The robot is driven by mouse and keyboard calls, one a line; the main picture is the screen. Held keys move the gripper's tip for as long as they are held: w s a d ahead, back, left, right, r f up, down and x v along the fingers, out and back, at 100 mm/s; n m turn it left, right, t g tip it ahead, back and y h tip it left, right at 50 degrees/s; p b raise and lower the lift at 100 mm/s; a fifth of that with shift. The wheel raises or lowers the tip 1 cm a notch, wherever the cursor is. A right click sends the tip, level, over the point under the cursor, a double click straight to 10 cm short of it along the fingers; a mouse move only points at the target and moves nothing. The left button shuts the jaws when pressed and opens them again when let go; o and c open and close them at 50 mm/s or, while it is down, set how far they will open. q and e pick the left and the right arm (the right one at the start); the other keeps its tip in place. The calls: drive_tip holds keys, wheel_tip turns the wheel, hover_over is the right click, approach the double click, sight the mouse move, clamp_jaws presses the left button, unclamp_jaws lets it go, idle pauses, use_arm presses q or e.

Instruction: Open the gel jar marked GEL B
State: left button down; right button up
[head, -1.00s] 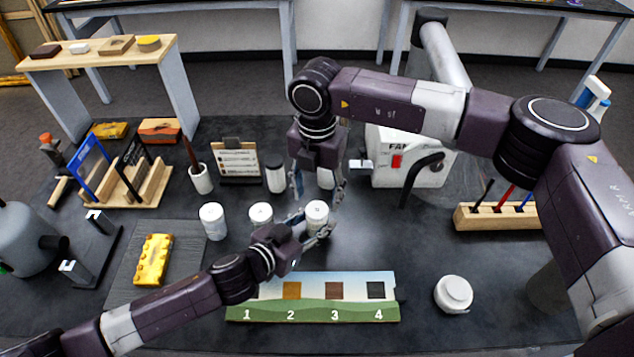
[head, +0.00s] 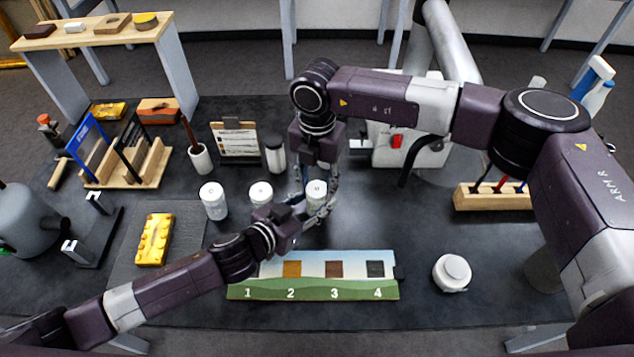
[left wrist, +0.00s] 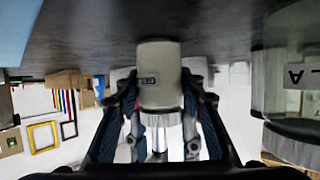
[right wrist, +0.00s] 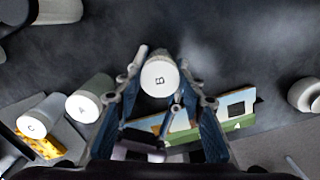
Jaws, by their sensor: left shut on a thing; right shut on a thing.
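The GEL B jar (head: 317,190) is a white cylinder standing upright on the dark table, rightmost in a row of three. Its lid (right wrist: 159,79) shows a B in the right wrist view. My left gripper (head: 308,216) is shut on the jar's body from the front; the jar body (left wrist: 159,85) also shows between its fingers in the left wrist view. My right gripper (head: 318,183) comes down from above and is shut around the lid. The lid looks seated on the jar. The fingers partly hide the jar in the head view.
Jar A (right wrist: 83,107) and jar C (right wrist: 42,118) stand beside it. A numbered board (head: 313,289) with colored squares lies in front. A white round container (head: 452,272) stands at front right. A white machine (head: 410,150) with a red switch is behind. A yellow block (head: 154,240) lies left.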

drive_tip(key=shift+c, duration=0.5)
drive_tip(key=n, duration=0.6)
drive_tip(key=shift+n, duration=0.4)
drive_tip(key=n, duration=0.3)
drive_tip(key=shift+n, duration=0.4)
drive_tip(key=n, duration=0.3)
drive_tip(key=shift+n, duration=0.4)
drive_tip(key=n, duration=0.5)
drive_tip(key=shift+n, duration=0.3)
drive_tip(key=n, duration=0.7)
drive_tip(key=shift+r, duration=0.1)
drive_tip(key=shift+r, duration=0.2)
drive_tip(key=shift+r, duration=0.9)
